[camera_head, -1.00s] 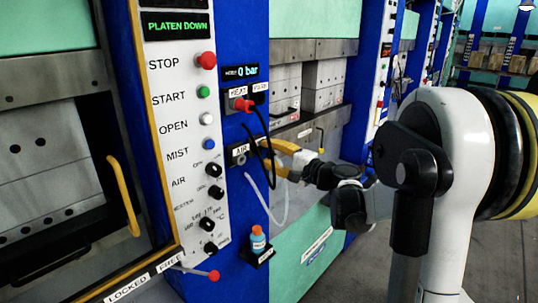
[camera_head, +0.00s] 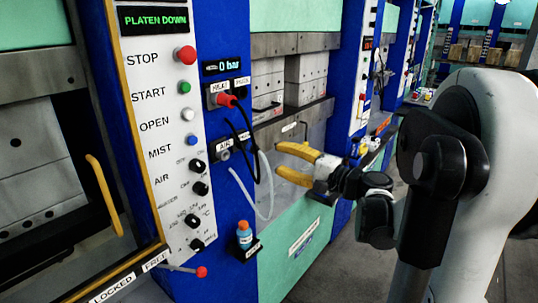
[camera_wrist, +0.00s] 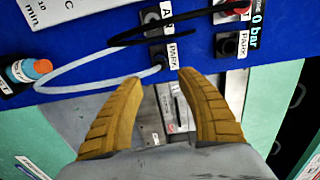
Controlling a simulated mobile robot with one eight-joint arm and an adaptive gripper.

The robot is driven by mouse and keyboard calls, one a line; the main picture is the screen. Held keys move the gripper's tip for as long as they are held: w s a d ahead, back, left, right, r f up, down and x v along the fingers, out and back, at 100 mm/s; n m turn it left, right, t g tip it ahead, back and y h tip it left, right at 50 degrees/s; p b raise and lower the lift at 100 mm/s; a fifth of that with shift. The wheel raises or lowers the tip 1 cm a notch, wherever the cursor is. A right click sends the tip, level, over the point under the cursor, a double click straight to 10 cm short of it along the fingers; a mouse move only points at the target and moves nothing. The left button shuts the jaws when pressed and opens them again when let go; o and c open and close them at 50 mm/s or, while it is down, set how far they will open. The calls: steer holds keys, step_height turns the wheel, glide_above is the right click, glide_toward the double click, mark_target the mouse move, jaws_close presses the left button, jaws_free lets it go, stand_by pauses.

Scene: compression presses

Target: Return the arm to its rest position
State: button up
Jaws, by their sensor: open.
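My gripper (camera_head: 284,164) is open and empty, with two yellow fingers spread apart. In the head view it is in front of the press's lower front, to the right of the blue panel. In the wrist view my gripper (camera_wrist: 158,88) points toward the panel's lower edge, with the white hose (camera_wrist: 95,68) and PARK label beyond the fingertips. My arm (camera_head: 400,190) reaches in from the right of the head view.
The control panel (camera_head: 165,130) reads PLATEN DOWN. A red plug (camera_head: 225,99) with a black cable sits on the blue column. A white hose (camera_head: 262,200) hangs in a loop. An orange-capped bottle (camera_head: 244,236) stands on a small holder. Grey floor is clear at the right.

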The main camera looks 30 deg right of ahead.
steer(key=shift+s+d, duration=0.1)
steer(key=shift+s, duration=0.25)
stand_by(0.3)
steer(key=s+a+f+n+g+h, duration=0.1)
steer(key=s+a+f+n+g, duration=0.3)
steer(key=a, duration=0.6)
steer(key=s+a+f+n+g, duration=0.3)
steer(key=a+f+g, duration=0.1)
steer(key=a, duration=0.6)
steer(key=s+f+n+g+h, duration=0.1)
steer(key=s+f+n+h, duration=0.1)
steer(key=s, duration=0.4)
steer(key=s+a+f+n+h, duration=0.1)
steer(key=s+f+n+h, duration=0.1)
steer(key=s+n, duration=0.3)
steer(key=shift+s+f+g+h, duration=0.2)
steer(key=shift+s+g+h, duration=0.2)
steer(key=shift+s+h, duration=0.15)
